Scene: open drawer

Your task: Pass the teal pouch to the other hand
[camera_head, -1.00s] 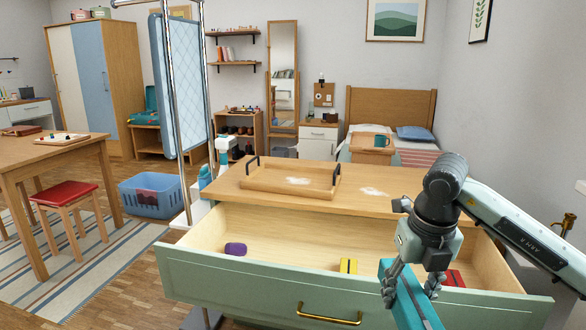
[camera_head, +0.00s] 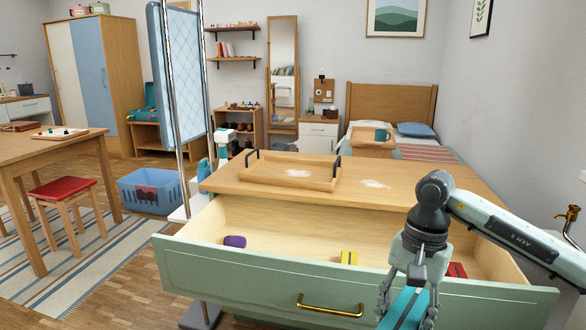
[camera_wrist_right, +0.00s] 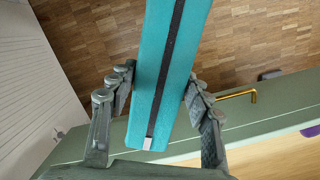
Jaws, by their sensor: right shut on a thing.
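The teal pouch (camera_head: 405,310) is a long flat teal piece with a dark zip strip, at the bottom edge of the head view, where its lower part is cut off. My right gripper (camera_head: 408,303) is shut on it and holds it in front of the open drawer. In the right wrist view, the pouch (camera_wrist_right: 172,60) runs up between the two fingers of my right gripper (camera_wrist_right: 155,88), which press its sides. A small light zip tab shows at its near end. My left gripper is not in view.
The green open drawer (camera_head: 240,284) holds a purple item (camera_head: 234,241), a yellow item (camera_head: 349,257) and a red item (camera_head: 457,270). A wooden tray (camera_head: 255,180) lies on the dresser top. A metal pole stand (camera_head: 208,80) rises at the left. Wooden floor lies below the pouch.

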